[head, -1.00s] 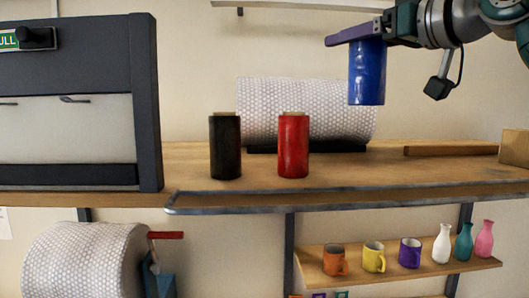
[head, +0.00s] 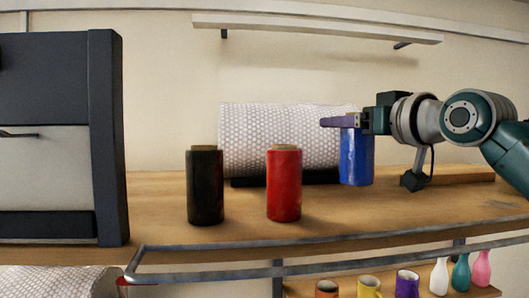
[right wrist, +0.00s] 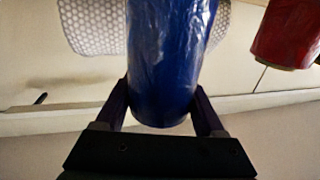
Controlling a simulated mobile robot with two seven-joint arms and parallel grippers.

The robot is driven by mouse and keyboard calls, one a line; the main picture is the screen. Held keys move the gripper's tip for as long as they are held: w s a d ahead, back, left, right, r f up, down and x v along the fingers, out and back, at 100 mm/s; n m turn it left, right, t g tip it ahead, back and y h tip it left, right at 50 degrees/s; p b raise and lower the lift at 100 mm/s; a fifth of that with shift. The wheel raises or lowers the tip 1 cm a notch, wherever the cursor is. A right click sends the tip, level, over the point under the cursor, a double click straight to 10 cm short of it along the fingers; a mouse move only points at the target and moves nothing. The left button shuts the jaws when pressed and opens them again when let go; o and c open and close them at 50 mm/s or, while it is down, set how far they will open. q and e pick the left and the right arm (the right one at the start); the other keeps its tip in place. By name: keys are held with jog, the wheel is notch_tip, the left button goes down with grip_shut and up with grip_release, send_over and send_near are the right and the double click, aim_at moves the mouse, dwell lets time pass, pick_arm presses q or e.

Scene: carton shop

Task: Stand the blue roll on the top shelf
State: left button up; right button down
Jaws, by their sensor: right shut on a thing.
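The blue roll (head: 356,157) is upright in my right gripper (head: 345,121), which is shut on its upper end. In the head view its lower end overlaps the wooden shelf (head: 240,232); I cannot tell whether it touches the board. In the right wrist view the blue roll (right wrist: 168,55) fills the space between both fingers (right wrist: 162,105). A black roll (head: 205,187) and a red roll (head: 284,185) stand on this shelf, left of the blue one. The red roll also shows in the right wrist view (right wrist: 287,35). My left gripper is not in view.
A large bubble-wrap roll (head: 265,135) lies behind the rolls. A dark framed unit (head: 108,140) stands at the left. A metal rail (head: 330,252) runs along the shelf's front. Mugs (head: 369,287) and vases (head: 461,273) stand below. A narrow white ledge (head: 310,27) is above.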

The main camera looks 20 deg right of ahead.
aim_at(349, 152)
notch_tip(349, 152, down, 5)
jog(key=b, duration=0.4)
jog(key=shift+f, duration=0.2)
jog(key=shift+r, duration=0.2)
jog(key=shift+f, duration=0.15)
grip_release()
jog(key=shift+s, duration=0.3)
jog(key=s+b, duration=0.6)
jog(key=s, duration=0.4)
jog(key=shift+s, duration=0.1)
jog(key=shift+s+a, duration=0.1)
jog(key=shift+s, duration=0.5)
